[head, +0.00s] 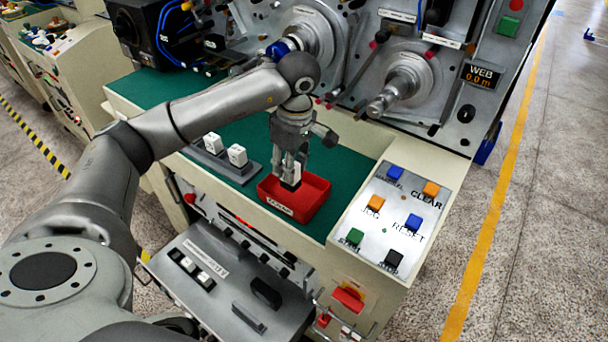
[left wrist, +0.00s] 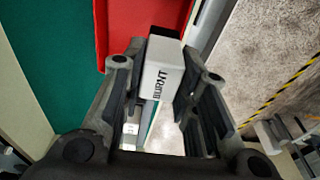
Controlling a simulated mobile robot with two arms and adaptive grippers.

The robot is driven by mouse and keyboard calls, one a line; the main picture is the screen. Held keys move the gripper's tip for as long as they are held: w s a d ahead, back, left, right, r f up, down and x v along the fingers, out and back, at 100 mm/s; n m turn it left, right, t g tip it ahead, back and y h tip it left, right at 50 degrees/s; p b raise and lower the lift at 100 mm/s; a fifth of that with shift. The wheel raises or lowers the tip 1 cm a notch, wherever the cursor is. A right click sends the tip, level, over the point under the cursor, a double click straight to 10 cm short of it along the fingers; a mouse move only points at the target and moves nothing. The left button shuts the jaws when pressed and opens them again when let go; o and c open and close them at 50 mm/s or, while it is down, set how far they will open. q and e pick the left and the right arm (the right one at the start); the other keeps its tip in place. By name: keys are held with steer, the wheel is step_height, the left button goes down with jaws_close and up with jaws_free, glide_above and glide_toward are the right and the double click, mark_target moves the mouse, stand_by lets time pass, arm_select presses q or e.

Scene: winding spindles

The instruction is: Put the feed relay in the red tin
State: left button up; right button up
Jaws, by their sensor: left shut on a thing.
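My left gripper (head: 288,160) points down over the red tin (head: 312,204) on the green bench top. It is shut on a white relay (head: 296,173) with a dark base. In the left wrist view the relay (left wrist: 163,72) sits between the two fingers (left wrist: 163,85), and its face reads "BURNT". The red tin (left wrist: 128,18) shows beside it there. In the head view the relay's lower end overlaps the tin's opening; I cannot tell whether it touches the tin's floor. My right gripper is not in view.
Two white relays (head: 237,155) stand on a grey base (head: 222,163) left of the tin. A button panel (head: 390,215) is to the right. Spindles (head: 398,88) rise behind.

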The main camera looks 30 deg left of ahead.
arm_select(q)
steer(key=w+f+p, duration=0.1)
steer(key=f, duration=0.1)
steer(key=w+d+f+p, duration=0.1)
steer(key=f, duration=0.1)
steer(key=w+f+p, duration=0.1)
steer(key=f, duration=0.1)
steer(key=shift+d+f, duration=0.3)
steer(key=shift+d, duration=0.05)
steer(key=shift+f, duration=0.5)
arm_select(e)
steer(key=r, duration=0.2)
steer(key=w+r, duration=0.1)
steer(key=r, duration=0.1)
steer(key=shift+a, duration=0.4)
arm_select(q)
steer(key=shift+f, duration=0.1)
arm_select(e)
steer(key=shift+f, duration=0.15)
arm_select(q)
steer(key=o, duration=0.6)
steer(key=shift+f, duration=0.1)
steer(key=shift+c, duration=0.2)
steer(key=o, duration=0.5)
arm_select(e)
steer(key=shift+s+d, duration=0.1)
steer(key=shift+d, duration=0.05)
